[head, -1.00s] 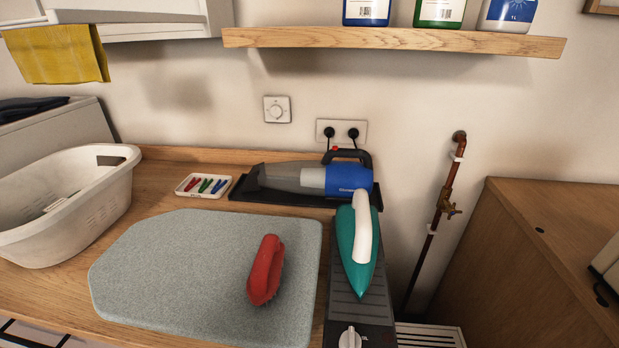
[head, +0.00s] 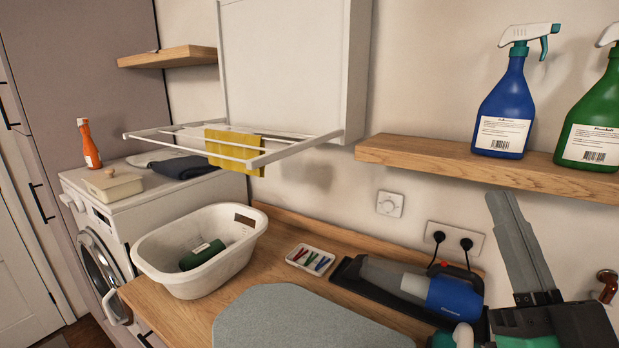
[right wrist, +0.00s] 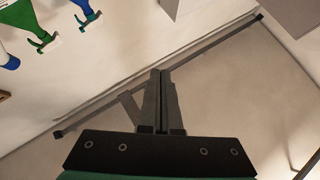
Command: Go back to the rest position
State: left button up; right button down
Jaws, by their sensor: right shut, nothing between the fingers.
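My right gripper (head: 502,195) stands at the lower right of the head view, its fingers pointing up in front of the wall and the right wooden shelf. In the right wrist view its fingers (right wrist: 160,72) are together with nothing between them, seen against bare surfaces. My left gripper is in neither view.
A wooden shelf (head: 400,150) holds a blue spray bottle (head: 502,105) and a green spray bottle (head: 597,110) close to my right gripper. Below are a blue-grey handheld vacuum (head: 450,297), a pen tray (head: 296,262), an ironing pad (head: 285,320) and a white basket (head: 160,268). A yellow cloth (head: 232,150) hangs on a rack.

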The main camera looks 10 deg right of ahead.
jog(key=s+a+r+n+t+y+p, duration=0.1)
jog(key=s+a+r+n+y+p, duration=0.2)
jog(key=r, duration=0.4)
jog(key=s+a+r+y+p, duration=0.2)
jog(key=s+a+r+y, duration=0.15)
jog(key=a+r, duration=0.2)
pick_arm(q)
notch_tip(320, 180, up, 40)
jog(key=p, duration=3.4)
pick_arm(e)
notch_tip(320, 180, up, 34)
jog(key=w, duration=0.1)
jog(key=shift+w+d+r, duration=0.15)
jog(key=shift+w+d, duration=0.15)
jog(key=shift+d, duration=0.15)
jog(key=c, duration=1.5)
grip_release()
jog(key=shift+c, duration=0.2)
